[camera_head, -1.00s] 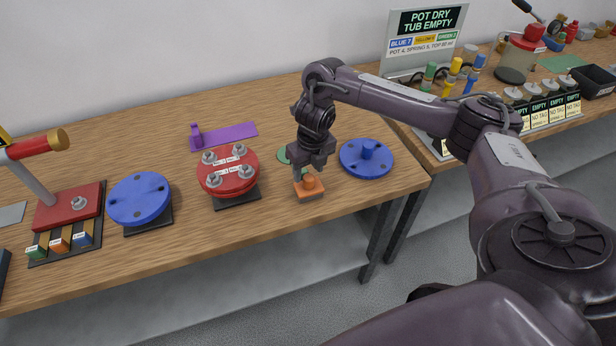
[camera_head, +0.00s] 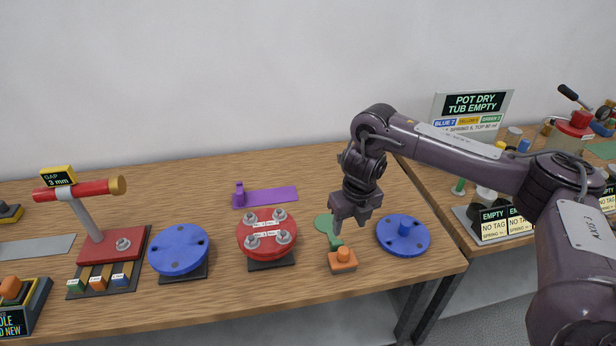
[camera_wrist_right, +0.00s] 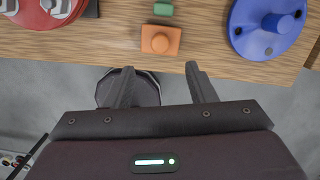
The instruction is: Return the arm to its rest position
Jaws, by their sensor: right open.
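My right arm reaches in from the right in the head view. Its gripper (camera_head: 350,226) hangs over the wooden bench near an orange block with a round knob (camera_head: 342,260). In the right wrist view the two fingers of this gripper (camera_wrist_right: 160,90) are apart with nothing between them. The orange block (camera_wrist_right: 160,40) shows beyond the fingertips there, with a gap. My left gripper is not in view.
A blue disc with a peg (camera_head: 403,236) lies right of the gripper. A red bolted flange (camera_head: 267,234), a purple piece (camera_head: 268,198) and another blue disc (camera_head: 179,250) lie left. A sign (camera_head: 470,112) stands on the second bench. Wall space above is free.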

